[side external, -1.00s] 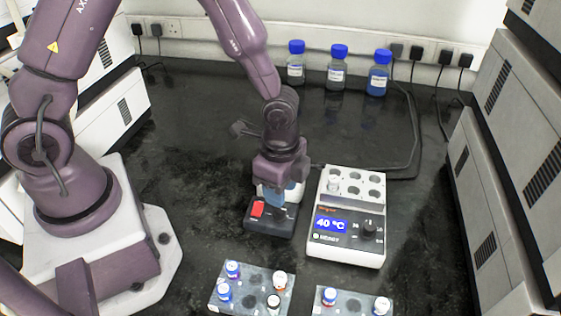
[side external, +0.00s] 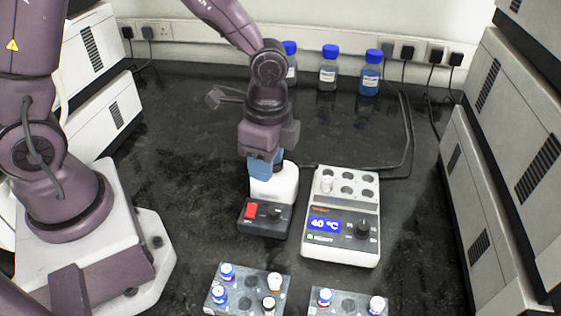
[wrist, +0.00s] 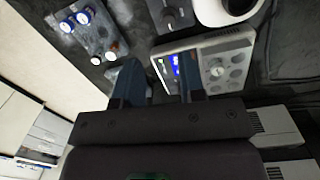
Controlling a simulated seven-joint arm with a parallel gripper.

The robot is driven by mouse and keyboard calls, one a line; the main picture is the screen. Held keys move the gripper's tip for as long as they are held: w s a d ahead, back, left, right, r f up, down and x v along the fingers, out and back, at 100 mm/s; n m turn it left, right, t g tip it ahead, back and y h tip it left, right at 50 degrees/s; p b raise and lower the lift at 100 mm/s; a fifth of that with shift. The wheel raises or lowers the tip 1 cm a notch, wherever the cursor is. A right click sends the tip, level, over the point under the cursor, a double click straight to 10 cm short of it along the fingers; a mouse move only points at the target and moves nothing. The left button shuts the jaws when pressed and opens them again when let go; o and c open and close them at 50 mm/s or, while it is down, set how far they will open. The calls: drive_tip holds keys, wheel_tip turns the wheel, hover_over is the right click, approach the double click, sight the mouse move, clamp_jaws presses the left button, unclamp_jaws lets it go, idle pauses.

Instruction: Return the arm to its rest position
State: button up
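My gripper (side external: 264,168) hangs above and just behind the vortex mixer (side external: 265,218), its fingers pointing down. In the wrist view the two fingers of my gripper (wrist: 160,84) stand well apart with nothing between them, so it is open and empty. The mixer has a black base with a red switch and a white upper body, partly behind the fingers. The white heating block (side external: 341,248) stands right of it, its display reading 40 °C.
Two grey racks with capped vials, a left one (side external: 246,283) and a right one (side external: 346,305), stand at the front. Several blue-capped bottles (side external: 329,72) line the back wall. White instrument cabinets (side external: 500,170) border the right. The black bench (side external: 185,140) left of my gripper is clear.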

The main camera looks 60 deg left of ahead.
drive_tip(key=s+a+r+n+t, duration=0.3)
drive_tip(key=s+a+r+n, duration=0.1)
drive_tip(key=r, duration=0.5)
drive_tip(key=s+a+r+n+t, duration=0.3)
drive_tip(key=s+r+n, duration=0.3)
drive_tip(key=r, duration=0.3)
drive_tip(key=shift+s+a+r+n, duration=0.25)
drive_tip(key=shift+a+r+n, duration=0.05)
drive_tip(key=shift+a, duration=0.2)
